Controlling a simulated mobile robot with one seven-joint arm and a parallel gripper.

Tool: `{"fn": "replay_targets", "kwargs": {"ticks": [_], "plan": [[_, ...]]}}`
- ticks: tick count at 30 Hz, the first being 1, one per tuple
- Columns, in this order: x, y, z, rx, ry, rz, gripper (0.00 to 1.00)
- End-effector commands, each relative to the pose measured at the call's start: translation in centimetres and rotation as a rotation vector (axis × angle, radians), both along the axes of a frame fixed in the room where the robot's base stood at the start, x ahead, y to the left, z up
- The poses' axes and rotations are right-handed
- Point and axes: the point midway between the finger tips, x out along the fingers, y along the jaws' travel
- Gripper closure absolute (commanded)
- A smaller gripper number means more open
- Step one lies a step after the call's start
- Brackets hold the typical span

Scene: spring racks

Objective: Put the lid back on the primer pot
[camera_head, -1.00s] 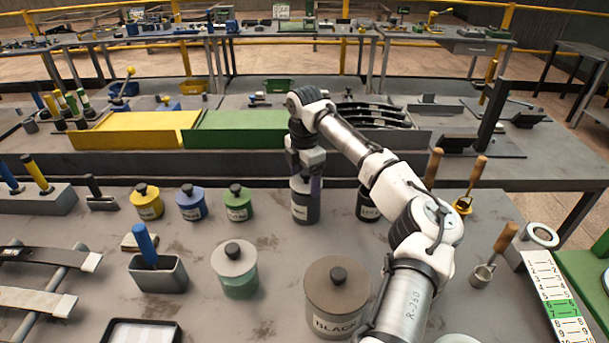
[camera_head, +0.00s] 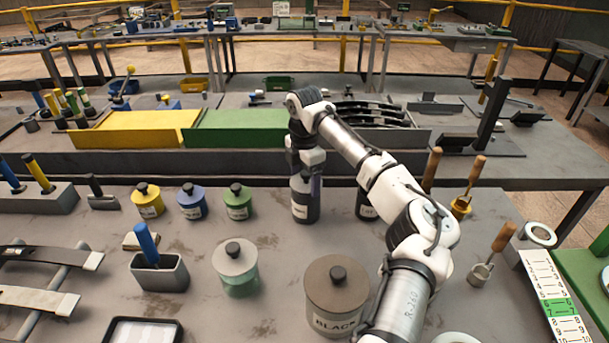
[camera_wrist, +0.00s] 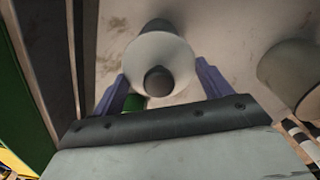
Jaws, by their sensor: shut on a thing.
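My gripper (camera_wrist: 160,75) is shut on a pale grey round piece with a dark knob (camera_wrist: 158,80), which looks like a lid; its fingers lie at either side of the rim. In the head view my gripper (camera_head: 306,175) is at the top of a dark labelled container (camera_head: 304,208) at the middle of the bench. The label is too small to read, so I cannot tell whether this is the primer pot. I cannot tell whether the pale piece rests on the container or is apart from it.
A lidded teal pot (camera_head: 237,284) and a lidded BLACK pot (camera_head: 325,302) stand nearer. Yellow (camera_head: 148,207), blue (camera_head: 192,209) and green (camera_head: 238,208) lidded pots stand left. Another dark container (camera_head: 365,207) stands close right, partly behind my arm. Bench between the pots is clear.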

Motion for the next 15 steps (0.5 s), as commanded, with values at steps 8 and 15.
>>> {"fn": "replay_targets", "kwargs": {"ticks": [8,15], "plan": [[0.01,0.03,0.02,0.001,-0.001,0.0,0.46],[0.01,0.02,0.02,0.001,-0.001,0.0,0.1]]}}
